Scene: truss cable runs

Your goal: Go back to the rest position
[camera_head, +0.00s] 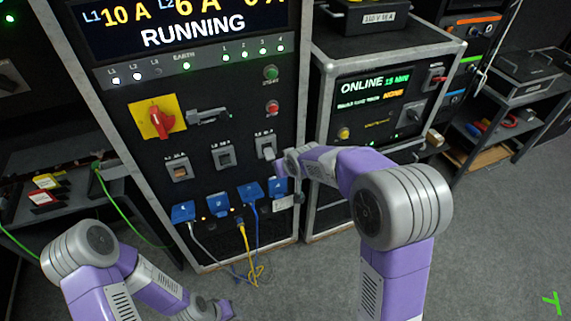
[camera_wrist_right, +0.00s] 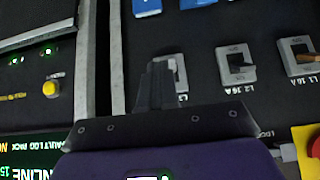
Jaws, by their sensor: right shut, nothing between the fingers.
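My right gripper (camera_wrist_right: 156,80) is shut and empty in the wrist view. Its fingers are in front of the panel, over one side of the rightmost breaker switch (camera_head: 266,147), and hide part of it; whether they touch cannot be told. The same switch shows beside the fingers in the wrist view (camera_wrist_right: 181,72). In the head view my right arm reaches in from the right to this switch, and the fingers are hard to make out. My left arm is low at the left, and its gripper is not visible.
The power cabinet has a red rotary switch (camera_head: 157,117), two more breakers (camera_head: 223,156), and blue sockets (camera_head: 218,205) with plugged cables (camera_head: 243,245) hanging below. A second rack (camera_head: 385,95) stands to the right. A shelf (camera_head: 500,120) is farther right. The grey floor (camera_head: 490,240) is open at lower right.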

